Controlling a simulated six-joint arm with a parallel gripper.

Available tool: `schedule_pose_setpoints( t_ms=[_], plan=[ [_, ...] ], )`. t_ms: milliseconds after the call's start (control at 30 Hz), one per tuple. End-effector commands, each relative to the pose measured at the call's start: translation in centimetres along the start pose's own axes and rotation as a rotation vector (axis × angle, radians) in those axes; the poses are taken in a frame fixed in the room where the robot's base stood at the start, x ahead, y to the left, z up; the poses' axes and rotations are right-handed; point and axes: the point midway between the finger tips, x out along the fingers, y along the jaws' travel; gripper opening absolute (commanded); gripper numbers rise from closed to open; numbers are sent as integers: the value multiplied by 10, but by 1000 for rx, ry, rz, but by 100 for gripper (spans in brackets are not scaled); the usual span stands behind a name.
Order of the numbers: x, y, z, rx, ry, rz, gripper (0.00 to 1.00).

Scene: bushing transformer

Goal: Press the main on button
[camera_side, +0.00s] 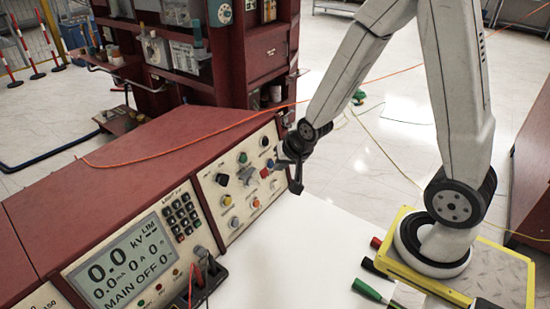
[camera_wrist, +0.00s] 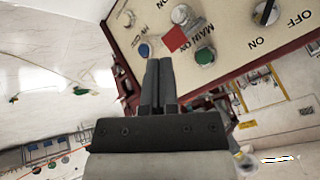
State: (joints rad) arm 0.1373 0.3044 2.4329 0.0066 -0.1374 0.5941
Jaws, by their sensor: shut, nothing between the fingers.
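The main on button is the round green button (camera_wrist: 205,56) beside the "MAIN ON" lettering on the control panel (camera_wrist: 125,22) in the wrist view. The lettering appears upside down there. A red square piece (camera_wrist: 176,39) and a blue button (camera_wrist: 144,50) sit close to it. My gripper (camera_wrist: 158,62) is shut and empty, with its fingertips at the panel's lower edge in the picture, between the blue and green buttons. Contact cannot be told. In the side view my gripper (camera_side: 283,163) is at the panel's right end, by the blue button (camera_side: 264,172). The display (camera_side: 125,263) reads "MAIN OFF".
The red console (camera_side: 110,165) also carries a keypad (camera_side: 181,216) and several other knobs and buttons. A white tabletop (camera_side: 300,250) lies in front, mostly clear. Screwdriver-like tools with green (camera_side: 366,289) and red handles lie near my base. Orange cables cross the background.

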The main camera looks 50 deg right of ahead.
Motion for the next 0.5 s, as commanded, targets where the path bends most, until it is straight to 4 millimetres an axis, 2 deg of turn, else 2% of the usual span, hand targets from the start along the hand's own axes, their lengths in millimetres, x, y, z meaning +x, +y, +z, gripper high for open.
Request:
schedule_pose_setpoints(
  t_ms=[267,500],
  plan=[
    [3,-2,-2,-2,-1,0,0],
    [14,-10,-10,-2,-2,1,0]
  ],
)
